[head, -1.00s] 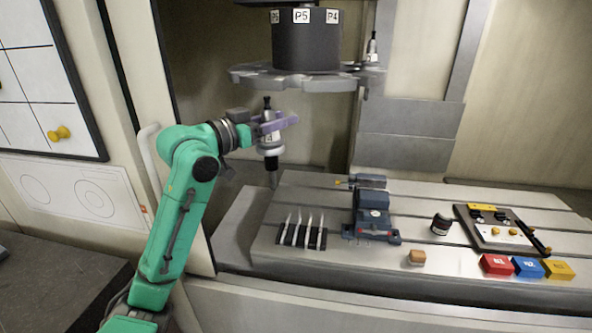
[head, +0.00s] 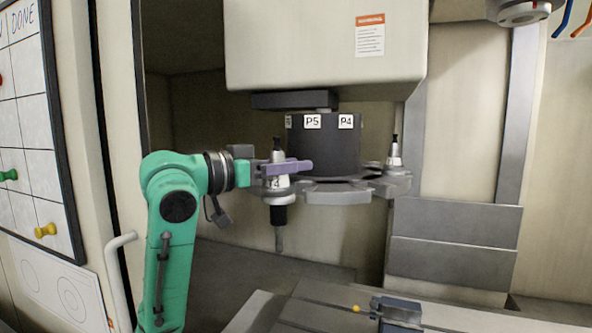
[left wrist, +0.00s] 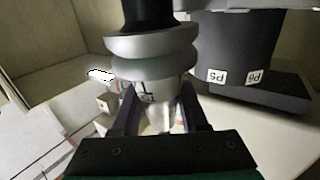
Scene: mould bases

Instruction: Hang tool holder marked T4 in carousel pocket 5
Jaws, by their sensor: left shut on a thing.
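My left gripper (head: 284,168) is shut on the T4 tool holder (head: 277,190), whose label partly shows between the fingers. The holder hangs upright with its tool pointing down. It is at the front left of the carousel (head: 337,194), at about the height of its pocket plate; I cannot tell whether they touch. The P5 label (head: 312,121) is on the drum, right of the holder. In the left wrist view the holder (left wrist: 150,55) fills the middle between the fingers, and the P5 label (left wrist: 216,76) shows upside down. My right gripper is not in view.
Another tool holder (head: 394,152) sits in the carousel's right side, beyond the P4 label (head: 346,121). The machine head (head: 325,45) is above the drum. The bed (head: 300,318) with a blue-grey fixture (head: 398,309) lies below. A handle (head: 120,270) stands left of my arm.

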